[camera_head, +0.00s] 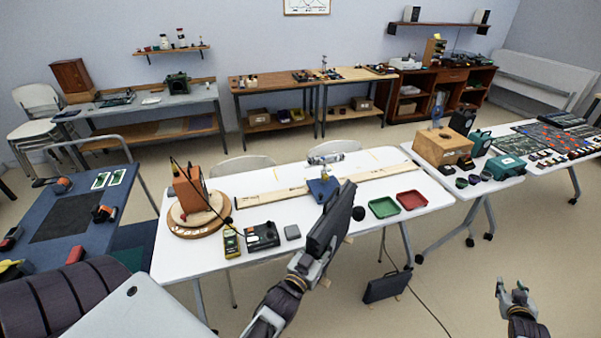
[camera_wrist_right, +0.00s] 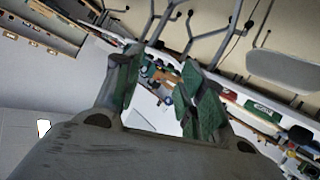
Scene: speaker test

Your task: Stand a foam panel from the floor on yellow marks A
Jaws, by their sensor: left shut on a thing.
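My left gripper (camera_head: 312,270) is shut on a dark foam panel (camera_head: 331,218), held tilted above the front edge of the white table (camera_head: 270,285). The panel hides part of the table behind it. My right gripper (camera_head: 512,287) is at the lower right, over the floor and away from both panels. Its fingers are apart with nothing between them in the right wrist view (camera_wrist_right: 160,92). I cannot make out the yellow marks A clearly.
A turntable with an orange box (camera_head: 190,188), a blue stand (camera_head: 322,188), green tray (camera_head: 383,207) and red tray (camera_head: 411,200) stand on the white table. A long pale rail (camera_head: 275,199) crosses it. A black cable runs over the floor near the floor panel. Floor at right is clear.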

